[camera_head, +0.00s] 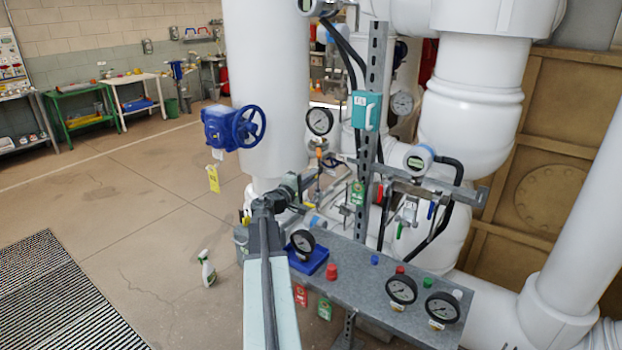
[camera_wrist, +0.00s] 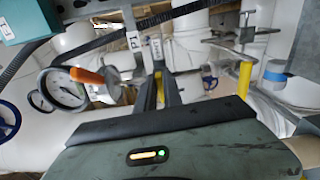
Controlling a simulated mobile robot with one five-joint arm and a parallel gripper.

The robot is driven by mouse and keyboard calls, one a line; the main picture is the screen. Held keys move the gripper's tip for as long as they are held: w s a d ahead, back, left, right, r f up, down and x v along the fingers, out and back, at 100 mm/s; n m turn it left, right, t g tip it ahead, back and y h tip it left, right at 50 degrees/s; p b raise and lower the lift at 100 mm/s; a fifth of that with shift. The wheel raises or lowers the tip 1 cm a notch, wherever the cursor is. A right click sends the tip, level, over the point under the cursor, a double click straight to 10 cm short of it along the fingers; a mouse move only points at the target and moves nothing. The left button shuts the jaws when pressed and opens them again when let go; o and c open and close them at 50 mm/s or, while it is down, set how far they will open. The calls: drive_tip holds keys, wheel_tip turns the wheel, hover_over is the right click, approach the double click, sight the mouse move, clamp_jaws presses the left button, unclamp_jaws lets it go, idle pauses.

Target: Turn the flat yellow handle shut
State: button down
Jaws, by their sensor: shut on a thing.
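My gripper (camera_wrist: 160,78) is shut, with its two dark fingers close on either side of a yellow piece (camera_wrist: 160,88), which looks like the flat yellow handle. The fingers hide most of it. A second yellow handle (camera_wrist: 245,78) stands upright to the right of the fingers in the wrist view, apart from them. In the head view my gripper (camera_head: 293,184) reaches in among the small pipes left of the steel post, and the held handle is too small and covered to make out.
An orange handle (camera_wrist: 87,75) and a round gauge (camera_wrist: 62,88) are left of the fingers. A steel post (camera_head: 372,130) rises behind. A metal shelf (camera_head: 360,290) carries gauges and a blue tray (camera_head: 311,262). A blue handwheel (camera_head: 248,126) is at left. Open floor lies left.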

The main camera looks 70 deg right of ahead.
drive_tip(key=shift+s+f+m, duration=0.15)
drive_tip(key=shift+s+m, duration=0.05)
drive_tip(key=shift+m, duration=0.3)
drive_tip(key=c, duration=1.5)
unclamp_jaws()
drive_tip(key=shift+w, duration=0.1)
drive_tip(key=shift+a, duration=0.1)
drive_tip(key=v, duration=0.7)
drive_tip(key=shift+w+a, duration=0.1)
drive_tip(key=shift+a, duration=0.2)
